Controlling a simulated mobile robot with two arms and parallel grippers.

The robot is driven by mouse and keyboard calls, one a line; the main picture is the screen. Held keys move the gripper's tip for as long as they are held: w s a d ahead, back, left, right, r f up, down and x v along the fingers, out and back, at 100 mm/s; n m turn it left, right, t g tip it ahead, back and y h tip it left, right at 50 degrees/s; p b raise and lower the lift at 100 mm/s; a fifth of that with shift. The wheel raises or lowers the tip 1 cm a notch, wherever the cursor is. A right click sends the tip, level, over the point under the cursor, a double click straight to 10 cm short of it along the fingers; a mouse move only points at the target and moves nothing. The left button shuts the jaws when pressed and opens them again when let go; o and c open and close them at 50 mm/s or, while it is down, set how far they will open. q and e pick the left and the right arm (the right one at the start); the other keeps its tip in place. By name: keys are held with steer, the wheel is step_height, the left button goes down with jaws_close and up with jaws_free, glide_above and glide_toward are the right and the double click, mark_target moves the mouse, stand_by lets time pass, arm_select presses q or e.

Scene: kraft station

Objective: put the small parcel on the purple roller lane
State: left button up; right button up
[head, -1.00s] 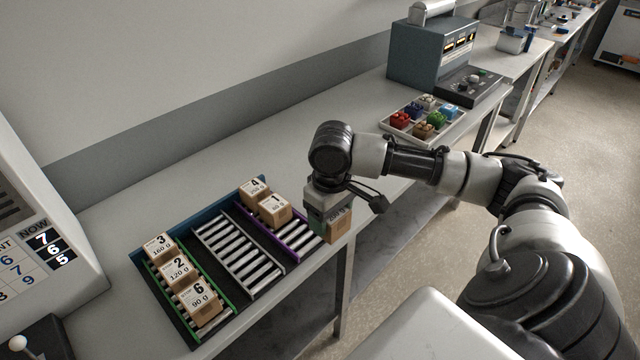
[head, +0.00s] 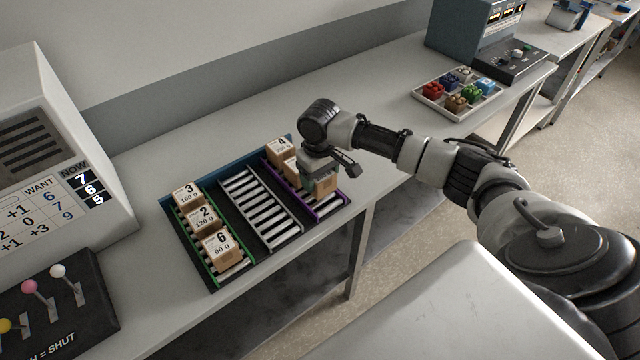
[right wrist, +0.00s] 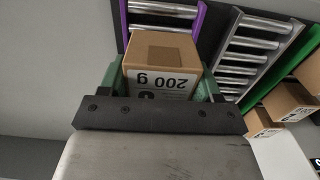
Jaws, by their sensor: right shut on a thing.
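My right gripper (head: 320,178) is shut on a small brown parcel (head: 326,188). In the right wrist view this parcel (right wrist: 160,60) sits between the green fingers, with its 200 g label toward the camera. It is at the near part of the purple roller lane (head: 330,206), the right-hand lane; whether it touches the rollers cannot be told. In the wrist view the lane's purple rail (right wrist: 205,30) runs beside it. Parcel 4 (head: 280,150) is at the lane's far end. Parcel 1 (head: 291,167) is partly hidden by the gripper. My left gripper is not in view.
The middle grey lane (head: 258,208) is empty. The green lane (head: 208,262) holds parcels 3, 2 and 6. A tray of coloured blocks (head: 430,98) stands farther right. A lever panel (head: 60,310) and a WANT/NOW board (head: 60,205) stand at the left.

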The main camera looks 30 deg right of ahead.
step_height(320, 180, down, 3)
steer(key=shift+r+p, duration=0.2)
steer(key=shift+p, duration=0.1)
steer(key=shift+f, duration=0.35)
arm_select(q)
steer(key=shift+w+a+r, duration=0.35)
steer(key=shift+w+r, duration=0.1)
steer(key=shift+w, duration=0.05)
arm_select(e)
steer(key=shift+f, duration=0.1)
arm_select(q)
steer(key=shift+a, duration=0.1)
arm_select(e)
steer(key=o, duration=1)
steer(key=shift+s+f, duration=0.1)
steer(key=shift+f, duration=0.05)
arm_select(q)
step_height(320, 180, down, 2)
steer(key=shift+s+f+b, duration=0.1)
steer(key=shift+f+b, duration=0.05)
steer(key=shift+b, duration=1)
arm_select(e)
step_height(320, 180, up, 12)
steer(key=shift+r, duration=0.2)
